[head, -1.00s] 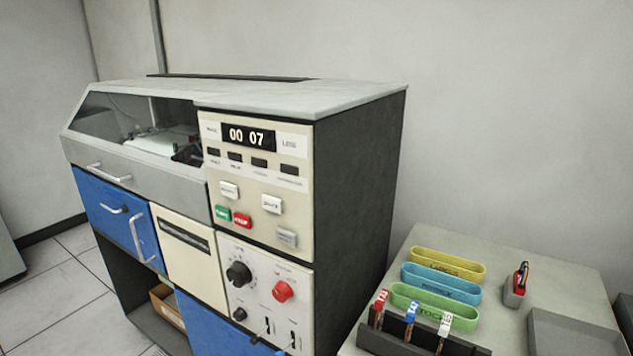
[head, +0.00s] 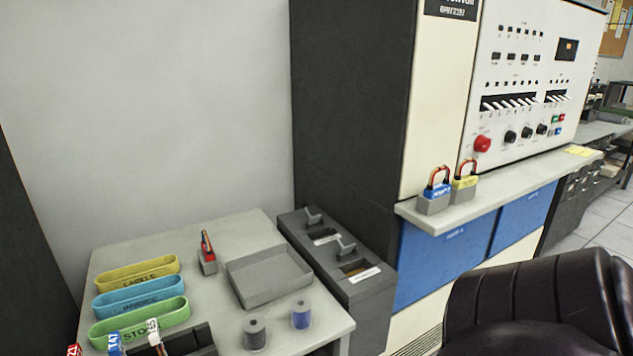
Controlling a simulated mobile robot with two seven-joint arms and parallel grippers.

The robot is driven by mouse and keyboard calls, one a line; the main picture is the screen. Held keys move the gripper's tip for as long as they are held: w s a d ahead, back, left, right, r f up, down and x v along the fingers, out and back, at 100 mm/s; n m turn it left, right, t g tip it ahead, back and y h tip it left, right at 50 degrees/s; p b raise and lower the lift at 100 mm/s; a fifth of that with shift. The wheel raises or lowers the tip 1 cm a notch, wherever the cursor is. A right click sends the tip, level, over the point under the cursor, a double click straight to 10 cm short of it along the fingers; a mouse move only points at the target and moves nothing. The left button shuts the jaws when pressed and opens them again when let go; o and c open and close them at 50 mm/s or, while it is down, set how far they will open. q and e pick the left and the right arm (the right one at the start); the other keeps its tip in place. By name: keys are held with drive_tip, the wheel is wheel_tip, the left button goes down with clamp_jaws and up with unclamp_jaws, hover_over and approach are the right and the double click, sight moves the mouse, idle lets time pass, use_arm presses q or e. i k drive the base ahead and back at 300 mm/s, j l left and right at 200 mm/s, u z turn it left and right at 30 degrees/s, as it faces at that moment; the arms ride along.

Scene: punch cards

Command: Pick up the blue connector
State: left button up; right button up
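A blue connector (head: 437,190) with a loop of dark and orange wires on top sits in a grey holder (head: 433,206) on the ledge of the large console at the right. A yellow connector (head: 465,181) with a similar wire loop stands in a holder just to its right. A red connector (head: 208,254) stands in a small grey holder on the table at the left. Neither of my grippers is in view.
The grey table (head: 225,233) holds yellow, blue and green oblong trays, an empty grey tray (head: 268,278) and two spools. A dark chair (head: 540,300) stands in front of the console at lower right. A grey bin unit (head: 372,300) stands between table and console.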

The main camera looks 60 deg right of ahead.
sight(434, 198)
drive_tip(key=z, duration=2.55)
